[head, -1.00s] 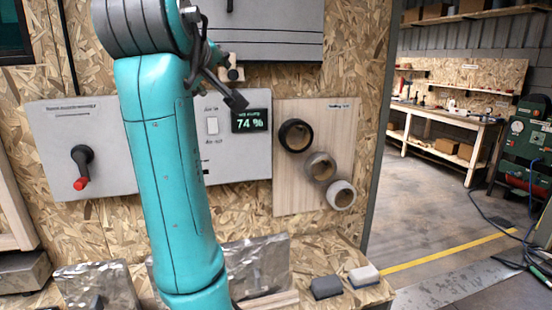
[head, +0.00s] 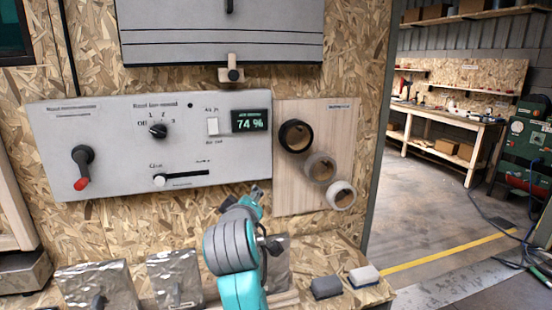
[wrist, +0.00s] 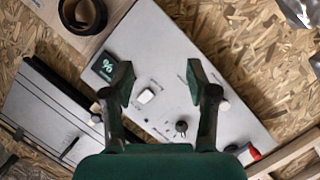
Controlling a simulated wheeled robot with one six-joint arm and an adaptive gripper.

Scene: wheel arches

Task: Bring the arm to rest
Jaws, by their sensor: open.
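My teal arm (head: 240,288) is low in the head view, folded in front of the wall below the grey control panel (head: 115,125). Its wrist end lies just below the panel; the fingers are small and partly hidden there. In the wrist view my gripper (wrist: 160,82) is open, with its two dark fingers wide apart and nothing between them. Beyond the fingers the same panel shows tilted, with the display (wrist: 104,66) and the white switch (wrist: 146,96). No contact with the panel is visible.
The panel carries a red-tipped lever (head: 81,168), a rotary knob (head: 158,131), a slider (head: 180,180) and a display reading 74 % (head: 250,121). A wooden board with several rings (head: 321,167) is at right. Crumpled metal sheets (head: 95,285) and two blocks (head: 326,287) lie below.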

